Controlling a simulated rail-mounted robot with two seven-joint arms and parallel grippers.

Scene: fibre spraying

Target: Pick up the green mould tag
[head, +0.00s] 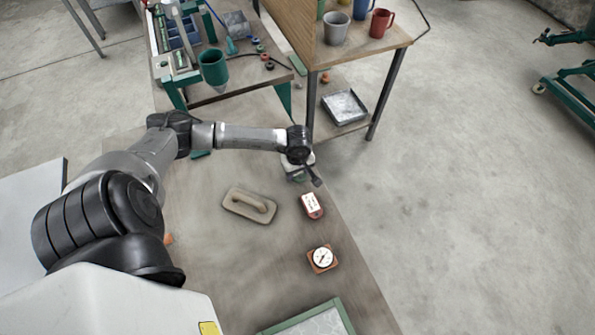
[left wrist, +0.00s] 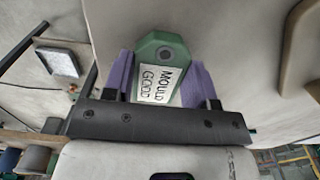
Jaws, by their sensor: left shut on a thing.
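The green mould tag (left wrist: 147,45) is a cut-cornered plate with a hole and a white label reading "MOULD GOOD". It shows clearly in the left wrist view, between the two purple fingers of my left gripper (left wrist: 161,75), which is shut on it. In the head view my left gripper (head: 301,174) is at the right edge of the bench, and the wrist mostly hides the tag there. Whether the tag still touches the bench I cannot tell. My right gripper is not in view.
The bench (head: 215,250) also holds a wooden float (head: 249,205), a red tag with a white label (head: 311,206), a dial gauge (head: 322,258) and a green-framed panel (head: 310,322). A shelf with mugs (head: 335,28) and a metal tray (head: 344,107) stands just beyond the gripper.

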